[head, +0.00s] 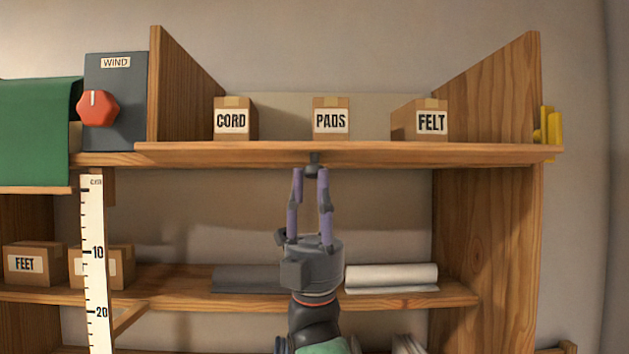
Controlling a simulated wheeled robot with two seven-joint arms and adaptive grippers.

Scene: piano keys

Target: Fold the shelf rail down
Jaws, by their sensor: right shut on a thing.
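The wooden shelf rail (230,149) runs along the front edge of the upper shelf, level from left to right. Its face looks narrow from here, and the boxes behind it show above it. A small dark knob (313,158) hangs at the middle of the rail's lower side. My right gripper (312,172) reaches up from below, with its purple fingers shut on the knob. A yellow latch-like part (551,126) sits on the outer side of the right upright, near the rail's right end. My left gripper is out of view.
Boxes marked CORD (231,120), PADS (331,121) and FELT (425,121) stand behind the rail. A grey box with a red knob (98,108) and a green cloth (40,130) are at left. A ruler (94,260) hangs at lower left. Rolls (391,276) lie on the lower shelf.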

